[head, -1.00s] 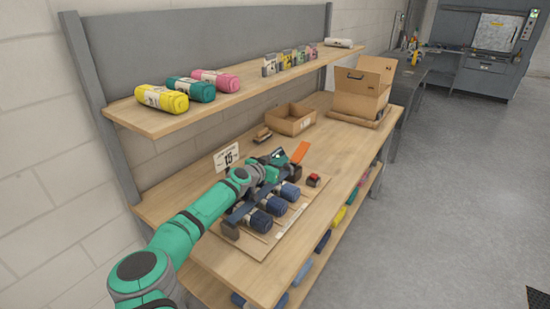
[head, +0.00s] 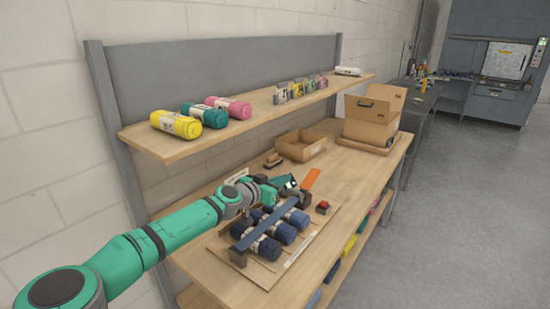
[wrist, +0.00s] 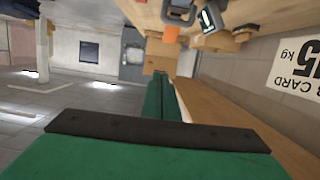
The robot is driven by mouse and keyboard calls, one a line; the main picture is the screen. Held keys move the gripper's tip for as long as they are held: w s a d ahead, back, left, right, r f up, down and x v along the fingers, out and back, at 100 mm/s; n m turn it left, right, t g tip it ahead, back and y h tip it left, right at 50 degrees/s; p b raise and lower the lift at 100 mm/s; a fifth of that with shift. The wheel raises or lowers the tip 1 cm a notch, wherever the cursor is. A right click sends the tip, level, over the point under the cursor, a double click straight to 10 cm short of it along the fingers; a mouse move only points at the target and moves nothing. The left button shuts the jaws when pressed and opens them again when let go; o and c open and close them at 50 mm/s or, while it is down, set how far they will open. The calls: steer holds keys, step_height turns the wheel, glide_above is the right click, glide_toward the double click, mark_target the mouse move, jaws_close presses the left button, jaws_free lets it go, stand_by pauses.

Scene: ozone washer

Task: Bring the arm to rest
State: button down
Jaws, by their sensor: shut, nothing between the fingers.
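My green arm reaches in from the lower left over the wooden workbench (head: 345,185). My gripper (head: 273,188) is above the bench, behind the dark blue rolls, and is partly hard to make out against the things there. In the wrist view its two green fingers (wrist: 162,85) are together with nothing between them. They point level along the bench. Several dark blue rolls (head: 268,250) lie side by side on a board, with a long blue bar (head: 265,222) across them. The gripper is clear of the rolls.
A small screen device (head: 290,182), an orange piece (head: 311,178) and a red button (head: 323,207) are near the gripper. A weight card (wrist: 295,68) stands close by. Shelf (head: 225,135) overhead holds rolls. An open tray (head: 302,147) and carton (head: 370,122) stand farther back.

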steer(key=s+d+f+g+h, duration=0.1)
steer(key=s+d+h, duration=0.3)
steer(key=d, duration=0.6)
steer(key=s+d+f+h, duration=0.1)
steer(key=s+d+h, duration=0.1)
steer(key=s+d, duration=0.65)
steer(key=s+d+r+n+t+h, duration=0.3)
steer(key=s+d+t, duration=0.1)
steer(key=s+d, duration=0.55)
steer(key=s+a+f+n+t+y, duration=0.3)
steer(key=s+a+f+n+y, duration=0.3)
steer(key=s+a+f+y, duration=0.4)
steer(key=s+a+f+n+t+y, duration=0.2)
steer(key=s+a+f+n+y, duration=0.45)
steer(key=s+f, duration=0.65)
steer(key=s+a+f+m+g+y, duration=0.1)
steer(key=s+a+f+m+g, duration=0.1)
steer(key=s+a+m, duration=0.2)
steer(key=s+a+f+m+g+y, duration=0.1)
steer(key=s+a+f+m+g, duration=0.1)
steer(key=s+a, duration=0.9)
steer(key=s+m, duration=0.1)
steer(key=s, duration=0.7)
steer(key=shift+a+m+g, duration=0.25)
steer(key=shift+m+g, duration=0.1)
steer(key=shift+g, duration=0.05)
